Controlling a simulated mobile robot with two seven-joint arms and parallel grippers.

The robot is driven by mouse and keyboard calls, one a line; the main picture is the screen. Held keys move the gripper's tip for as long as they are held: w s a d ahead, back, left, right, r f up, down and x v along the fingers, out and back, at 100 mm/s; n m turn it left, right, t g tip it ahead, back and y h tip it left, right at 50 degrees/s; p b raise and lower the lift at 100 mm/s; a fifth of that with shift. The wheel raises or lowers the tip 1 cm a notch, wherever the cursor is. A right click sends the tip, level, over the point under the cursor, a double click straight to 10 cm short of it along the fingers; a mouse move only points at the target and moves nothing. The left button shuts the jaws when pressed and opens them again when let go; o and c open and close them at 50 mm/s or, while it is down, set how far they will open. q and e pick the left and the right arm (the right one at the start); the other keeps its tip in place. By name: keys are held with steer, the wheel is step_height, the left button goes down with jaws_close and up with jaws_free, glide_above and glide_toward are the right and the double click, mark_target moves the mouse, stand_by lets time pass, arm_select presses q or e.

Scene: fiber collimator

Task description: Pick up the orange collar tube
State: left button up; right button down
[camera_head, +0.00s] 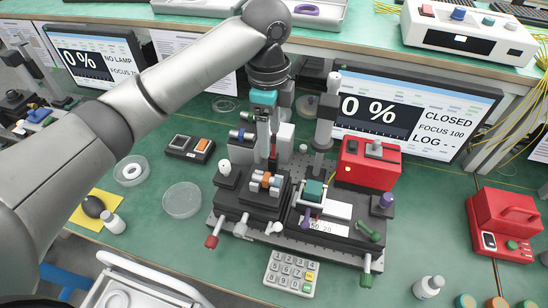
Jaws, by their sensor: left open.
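The orange collar tube (266,181), a short metal tube with an orange band, lies horizontally on a black stage of the optical bench in the middle of the table. My left gripper (268,156) points down from above, with its fingertips just behind and above the tube. It is open, and I see nothing held in it. Whether a fingertip touches the tube cannot be told from this view. My right gripper is not in view.
A blue-banded tube (242,135) sits behind. A red box (368,166) and a post (325,118) stand to the right of the stage. A keypad (291,273) lies in front, a clear dish (182,200) to the left. Screens line the back.

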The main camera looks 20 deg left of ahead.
arm_select(q)
steer(key=b, duration=0.1)
glide_above(266, 177)
steer(key=f, duration=0.8)
steer(key=shift+s+d+f, duration=0.1)
steer(key=shift+d, duration=0.3)
steer(key=shift+f, duration=0.85)
steer(key=f, duration=0.4)
steer(key=shift+a+f+b, duration=0.3)
steer(key=shift+a+b, duration=0.1)
jaws_close()
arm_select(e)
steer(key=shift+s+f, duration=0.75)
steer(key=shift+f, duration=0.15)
